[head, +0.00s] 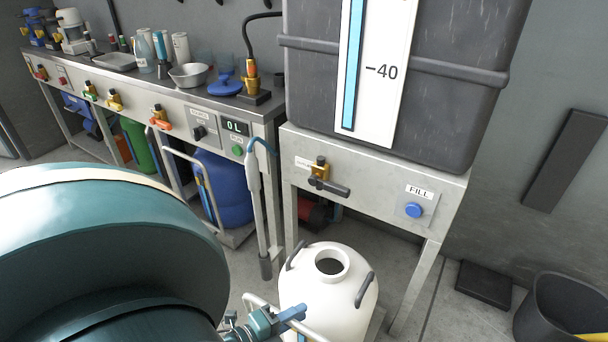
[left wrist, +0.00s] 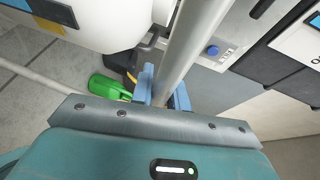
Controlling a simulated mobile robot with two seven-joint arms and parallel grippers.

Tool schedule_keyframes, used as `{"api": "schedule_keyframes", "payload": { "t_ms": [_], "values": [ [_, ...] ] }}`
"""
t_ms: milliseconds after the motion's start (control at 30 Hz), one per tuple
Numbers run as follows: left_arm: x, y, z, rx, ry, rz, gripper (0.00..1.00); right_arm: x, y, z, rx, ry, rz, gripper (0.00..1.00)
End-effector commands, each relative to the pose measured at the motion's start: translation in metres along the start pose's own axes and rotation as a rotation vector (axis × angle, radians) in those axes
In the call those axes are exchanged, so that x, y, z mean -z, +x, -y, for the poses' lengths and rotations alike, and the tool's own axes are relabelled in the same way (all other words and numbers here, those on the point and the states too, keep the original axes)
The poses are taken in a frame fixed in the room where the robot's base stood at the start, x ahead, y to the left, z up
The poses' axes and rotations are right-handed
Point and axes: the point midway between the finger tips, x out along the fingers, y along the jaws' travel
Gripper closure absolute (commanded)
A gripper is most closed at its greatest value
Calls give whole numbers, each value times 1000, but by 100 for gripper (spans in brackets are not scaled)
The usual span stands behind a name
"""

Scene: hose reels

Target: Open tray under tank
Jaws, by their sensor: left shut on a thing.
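The dark grey tank (head: 430,90) with a blue level gauge (head: 352,65) stands on a pale metal stand (head: 370,195). I cannot make out a separate tray under it. A brass valve with a dark lever (head: 328,186) and a blue FILL button (head: 413,210) are on the stand's front. A white canister (head: 328,290) stands upright before the stand. My left gripper (head: 294,313) is low, beside the canister, its blue fingers shut on a pale metal bar (head: 316,331). The bar also runs between the fingers in the left wrist view (left wrist: 190,45). My right gripper is out of view.
A long metal bench (head: 180,95) with valves, bottles and a bowl (head: 189,75) runs to the left. A blue drum (head: 225,190) stands under it. A dark bin (head: 565,310) and a flat black block (head: 485,283) are at the right. My arm hides the lower left.

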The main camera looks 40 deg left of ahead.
Motion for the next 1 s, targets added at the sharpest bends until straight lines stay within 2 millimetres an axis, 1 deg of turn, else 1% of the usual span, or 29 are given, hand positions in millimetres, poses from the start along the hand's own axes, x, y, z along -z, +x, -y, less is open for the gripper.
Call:
{"api": "schedule_keyframes", "payload": {
  "t_ms": [200,533,567,700,800,1000],
  "values": [
    [3,-7,-1,2,0,1,100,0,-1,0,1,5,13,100],
    [3,-8,-1,2,0,1,100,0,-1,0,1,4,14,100],
    [3,-8,-1,2,0,1,81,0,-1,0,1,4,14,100],
    [3,-8,-1,2,0,1,70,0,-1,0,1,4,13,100],
    [3,-8,-1,2,0,0,62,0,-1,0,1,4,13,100],
    [3,-8,-1,1,0,0,62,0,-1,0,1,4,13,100]
  ]
}}
